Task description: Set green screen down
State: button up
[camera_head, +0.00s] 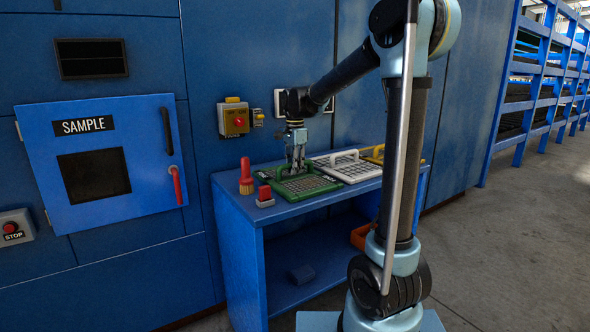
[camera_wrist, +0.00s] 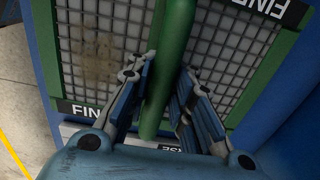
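The green screen (camera_head: 308,187) lies flat on or just above the blue bench top in the head view, near its left half; contact underneath cannot be made out. In the wrist view its green frame (camera_wrist: 43,50), grey mesh with a brown stain and "FINE" labels fill the picture. My gripper (camera_head: 296,170) is above it, pointing down. In the wrist view my gripper (camera_wrist: 167,75) has its fingers on both sides of the green bar handle (camera_wrist: 174,45), close against it. The fingers hide part of the mesh.
The blue bench (camera_head: 240,228) also holds a red brush (camera_head: 246,178), a small red-topped block (camera_head: 265,197), a white screen (camera_head: 350,168) right of the green one, and a yellow screen (camera_head: 373,153) beyond. An orange bin (camera_head: 359,237) is below. A blue cabinet wall stands behind.

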jog(key=shift+o, duration=1)
notch_tip(320, 180, up, 12)
jog(key=s+d+f+n+t, duration=0.1)
jog(key=s+d+f+n, duration=0.55)
jog(key=s+d, duration=0.8)
jog(key=s+d+f+n, duration=0.2)
jog(key=s+d+f, duration=0.1)
jog(key=s+f, duration=0.5)
jog(key=s+d+f+n+t, duration=0.1)
jog(key=s+d+f+n, duration=0.2)
jog(key=s+f, duration=0.5)
notch_tip(320, 180, down, 3)
jog(key=shift+s+d+f, duration=0.1)
jog(key=shift+s+d, duration=0.25)
